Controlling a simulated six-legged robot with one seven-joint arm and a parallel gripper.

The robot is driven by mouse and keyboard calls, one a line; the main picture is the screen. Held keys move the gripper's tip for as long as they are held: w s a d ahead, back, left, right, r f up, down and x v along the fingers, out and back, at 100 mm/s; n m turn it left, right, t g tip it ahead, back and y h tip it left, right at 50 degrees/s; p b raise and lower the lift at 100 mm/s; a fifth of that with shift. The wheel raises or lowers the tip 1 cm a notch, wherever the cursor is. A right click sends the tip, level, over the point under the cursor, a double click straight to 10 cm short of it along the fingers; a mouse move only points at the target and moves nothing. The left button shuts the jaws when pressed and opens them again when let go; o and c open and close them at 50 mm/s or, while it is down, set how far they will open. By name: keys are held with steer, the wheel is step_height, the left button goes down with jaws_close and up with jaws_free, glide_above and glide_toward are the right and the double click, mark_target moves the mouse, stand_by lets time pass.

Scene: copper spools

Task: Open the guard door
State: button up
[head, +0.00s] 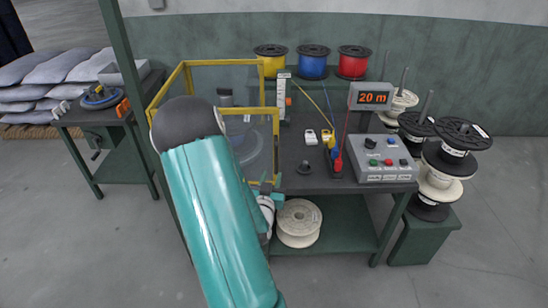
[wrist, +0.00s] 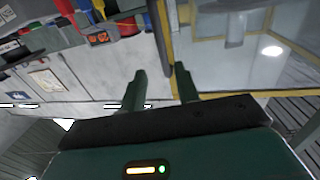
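The guard door is a clear panel in a yellow frame (head: 276,145). It appears to stand across the front of the yellow guard (head: 222,62) on the bench, and my arm hides its left part. In the wrist view a yellow upright of the guard frame (wrist: 167,30) runs down towards the gap between my fingers, with the clear panel to its right. My gripper (wrist: 160,84) is open, with its two green fingers apart at the upright's lower end. I cannot tell whether they touch it. In the head view my gripper (head: 268,193) is partly hidden behind my arm, low by the door's right edge.
A control box (head: 383,158) and a red 20 m display (head: 374,98) stand right of the guard. Yellow, blue (head: 313,62) and red spools line the back. More spools (head: 450,150) are stacked at right. A white spool (head: 298,222) sits on the lower shelf. A green post (head: 122,60) stands left.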

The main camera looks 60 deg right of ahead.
mark_target(276, 159)
steer(key=x, duration=1)
steer(key=shift+w+d, duration=0.25)
steer(key=shift+d, duration=0.1)
jaws_close()
